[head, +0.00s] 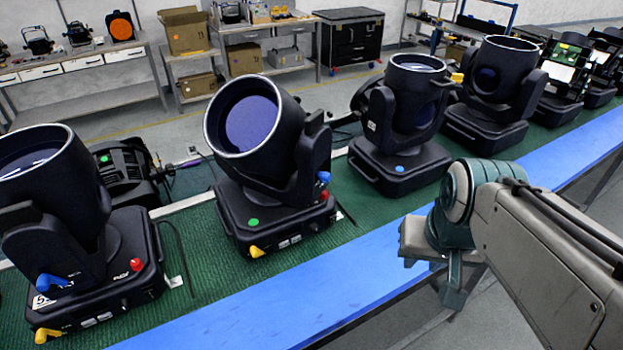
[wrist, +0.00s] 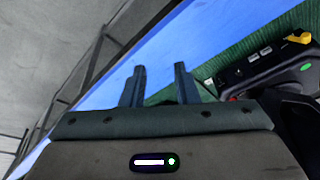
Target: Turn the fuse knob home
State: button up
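Black par cans stand along a green bench. The middle par can (head: 265,150) has a green dot, a yellow knob (head: 257,252) low on its front, a red knob (head: 325,195) and a blue knob (head: 324,177) at its right side. The left par can (head: 75,220) carries a blue knob (head: 50,282), a red knob (head: 136,265) and a yellow knob (head: 45,334). I cannot tell which is the fuse knob. My gripper (wrist: 160,85) is open and empty, its fingers apart over the blue edge. The yellow knob (wrist: 298,38) shows at right in the wrist view.
A blue strip (head: 330,285) runs along the bench's front edge. More par cans (head: 400,125) stand at the back right. Shelves with cardboard boxes (head: 185,30) stand behind. The floor in front of the bench is clear near my arm.

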jog(key=w+a+r+m+g+y+b, duration=0.1)
jog(key=w+a+m+g+y, duration=0.2)
jog(key=w, duration=0.5)
jog(key=w+a+r+m+y, duration=0.1)
jog(key=w+a+r+m, duration=0.1)
jog(key=w+m, duration=0.4)
jog(key=m+g+y, duration=0.2)
jog(key=m+y, duration=0.3)
send_near(326, 192)
jog(key=p+x, duration=0.1)
jog(key=x, duration=0.7)
jog(key=shift+w, duration=0.1)
grip_shut()
jog(key=shift+r+n, duration=0.1)
jog(key=shift+n, duration=0.2)
